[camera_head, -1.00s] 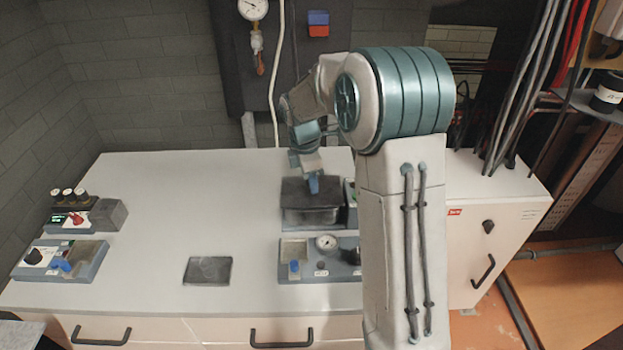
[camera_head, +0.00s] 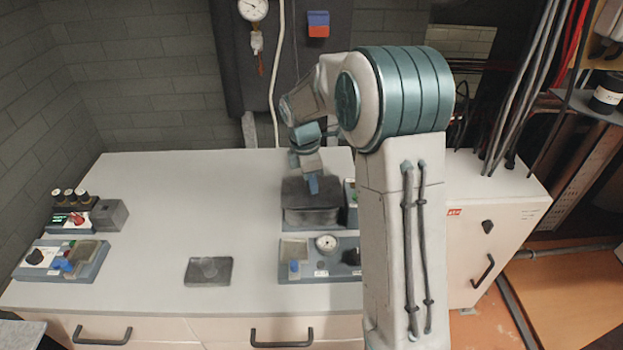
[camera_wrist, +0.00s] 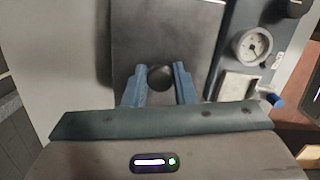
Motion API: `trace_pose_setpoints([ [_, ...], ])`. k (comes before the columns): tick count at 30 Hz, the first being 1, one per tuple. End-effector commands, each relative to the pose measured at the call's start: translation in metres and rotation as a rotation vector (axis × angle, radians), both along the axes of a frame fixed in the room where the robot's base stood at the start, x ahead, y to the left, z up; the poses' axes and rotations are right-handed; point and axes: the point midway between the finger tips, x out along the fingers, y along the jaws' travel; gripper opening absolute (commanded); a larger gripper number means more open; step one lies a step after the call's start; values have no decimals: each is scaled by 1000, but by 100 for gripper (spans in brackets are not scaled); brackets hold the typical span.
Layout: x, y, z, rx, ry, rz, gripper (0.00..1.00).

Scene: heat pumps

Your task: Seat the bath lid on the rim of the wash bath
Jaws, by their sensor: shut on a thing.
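The bath lid (camera_wrist: 165,35) is a flat dark plate with a round dark knob (camera_wrist: 160,76). In the wrist view my gripper (camera_wrist: 159,82) is shut on that knob, a blue finger on each side. In the head view my gripper (camera_head: 313,185) is above the dark wash bath (camera_head: 312,218), and the lid (camera_head: 296,188) lies over the bath's top. The lid hides the bath's opening and most of its rim. I cannot tell whether the lid touches the rim all round or sits slightly above it.
A grey unit with a round gauge (camera_head: 326,243) stands just in front of the bath. Control units (camera_head: 60,259) stand at the left edge. The middle of the bench is clear. My arm hides the area right of the bath.

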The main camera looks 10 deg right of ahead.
Motion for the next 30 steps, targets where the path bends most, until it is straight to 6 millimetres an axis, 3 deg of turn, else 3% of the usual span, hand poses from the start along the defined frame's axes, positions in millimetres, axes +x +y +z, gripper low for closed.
trace_pose_setpoints([
  [30,0,0,-12,0,0,0,0],
])
